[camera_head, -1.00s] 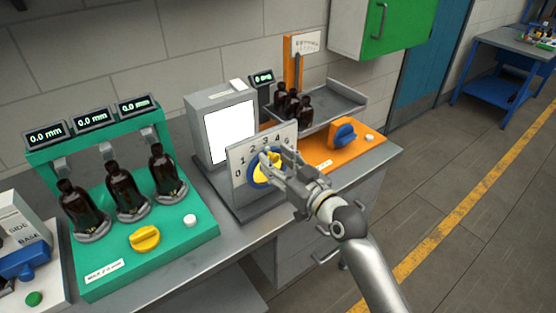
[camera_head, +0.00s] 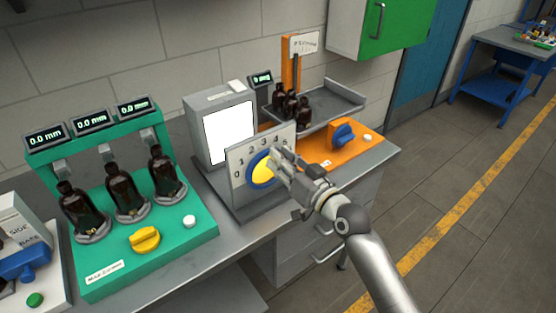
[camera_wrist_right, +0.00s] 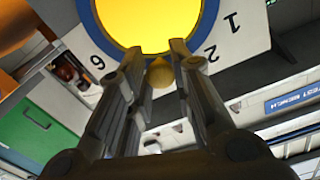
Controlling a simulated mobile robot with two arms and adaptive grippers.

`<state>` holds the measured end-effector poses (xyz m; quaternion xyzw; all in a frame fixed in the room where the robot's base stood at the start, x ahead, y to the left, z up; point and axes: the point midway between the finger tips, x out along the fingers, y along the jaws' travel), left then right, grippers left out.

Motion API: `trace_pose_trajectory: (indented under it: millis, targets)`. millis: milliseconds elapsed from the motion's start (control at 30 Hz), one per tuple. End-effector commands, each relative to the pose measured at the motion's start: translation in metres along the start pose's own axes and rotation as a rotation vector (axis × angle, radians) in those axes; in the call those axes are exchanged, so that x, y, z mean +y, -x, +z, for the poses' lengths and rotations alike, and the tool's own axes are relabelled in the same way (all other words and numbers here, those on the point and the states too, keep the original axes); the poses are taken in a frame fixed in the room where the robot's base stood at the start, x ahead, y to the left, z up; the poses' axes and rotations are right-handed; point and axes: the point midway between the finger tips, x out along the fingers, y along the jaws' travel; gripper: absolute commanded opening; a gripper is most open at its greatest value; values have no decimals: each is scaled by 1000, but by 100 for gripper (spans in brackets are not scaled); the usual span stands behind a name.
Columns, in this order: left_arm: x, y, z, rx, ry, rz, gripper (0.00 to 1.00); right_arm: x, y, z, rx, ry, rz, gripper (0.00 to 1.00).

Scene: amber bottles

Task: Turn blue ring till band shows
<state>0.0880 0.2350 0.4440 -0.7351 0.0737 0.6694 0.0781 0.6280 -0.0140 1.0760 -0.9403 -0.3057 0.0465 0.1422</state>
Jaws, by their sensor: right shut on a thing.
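The blue ring (camera_head: 250,177) surrounds a yellow disc (camera_head: 262,174) on an upright, numbered pale plate (camera_head: 236,196). The ring (camera_wrist_right: 88,24) and disc (camera_wrist_right: 148,20) also show at the top of the right wrist view. My right gripper (camera_head: 277,160) reaches the ring's upper right side in the head view. In the wrist view its fingers stand either side of a small yellow knob (camera_wrist_right: 160,74) at the ring's edge and are shut on it. The gripper hides part of the ring. I cannot make out a band. My left gripper is out of view.
A grey box with a white lit screen (camera_head: 230,133) stands behind the plate. A green fixture (camera_head: 195,236) with several amber bottles is on the left. An orange unit (camera_head: 365,142) with a blue knob and a tray of bottles (camera_head: 345,92) stands right and behind.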

Motion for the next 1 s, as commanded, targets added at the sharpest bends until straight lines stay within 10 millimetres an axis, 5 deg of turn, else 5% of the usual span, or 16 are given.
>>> trace_pose_trajectory:
  millis: [500, 533, 700, 1000]
  targets:
    - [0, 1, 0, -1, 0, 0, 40, 8, 0, 0, 1, -140, 0, 0]
    - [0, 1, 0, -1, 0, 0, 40, 8, 0, 0, 1, -140, 0, 24]
    - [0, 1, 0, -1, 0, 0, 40, 7, 0, 0, 1, -139, 0, 44]
    - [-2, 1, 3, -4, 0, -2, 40, 8, 1, 1, 1, -138, 0, 44]
